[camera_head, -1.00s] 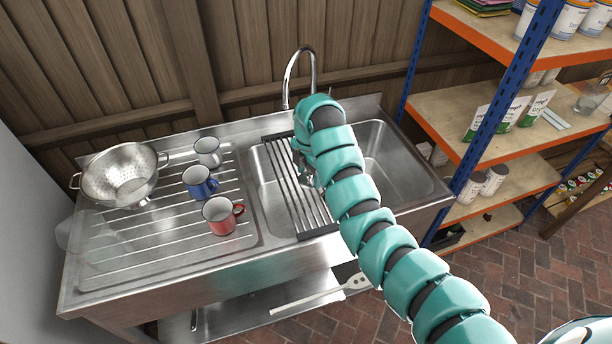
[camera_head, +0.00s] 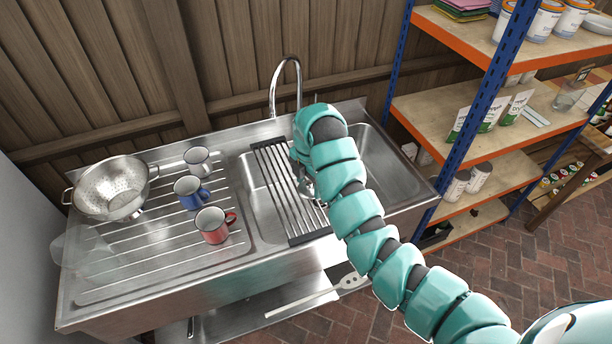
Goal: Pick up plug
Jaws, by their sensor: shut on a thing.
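My gripper (camera_head: 306,187) is over the sink basin (camera_head: 378,178), just right of the black roll-up drying rack (camera_head: 284,190). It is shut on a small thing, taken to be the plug. My teal arm covers most of the gripper, and the plug itself cannot be made out clearly. I cannot tell how high above the basin floor the gripper is.
The drainboard on the left holds a metal colander (camera_head: 108,192) and white (camera_head: 197,160), blue (camera_head: 188,190) and red (camera_head: 211,226) mugs. The faucet (camera_head: 273,90) rises behind the basin. A blue and orange shelf (camera_head: 452,105) stands close on the right.

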